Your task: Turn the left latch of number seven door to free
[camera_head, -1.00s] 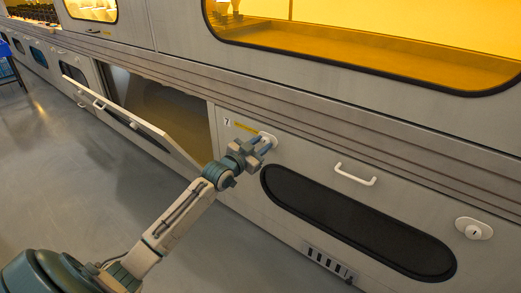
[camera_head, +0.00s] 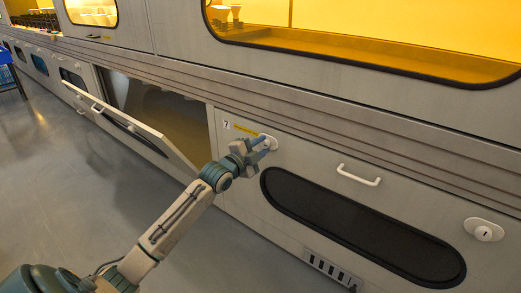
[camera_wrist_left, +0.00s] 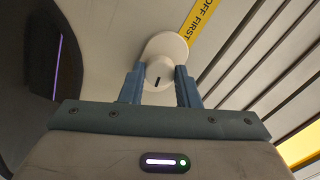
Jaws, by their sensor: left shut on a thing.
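The number seven door (camera_head: 300,165) is a shut light grey panel with a small "7" label (camera_head: 227,124) and a dark oval window. Its left latch (camera_head: 271,142) is a white round knob on a white plate at the upper left. My left gripper (camera_head: 262,146) is at this latch, shut on the knob. The right latch (camera_head: 484,231) is a white knob at the door's right side. My right gripper is not in view.
A white handle (camera_head: 358,176) stands out from the door between the latches. The neighbouring door (camera_head: 150,135) hangs open at the left, close to my arm. A yellow strip (camera_head: 245,129) lies above the left latch.

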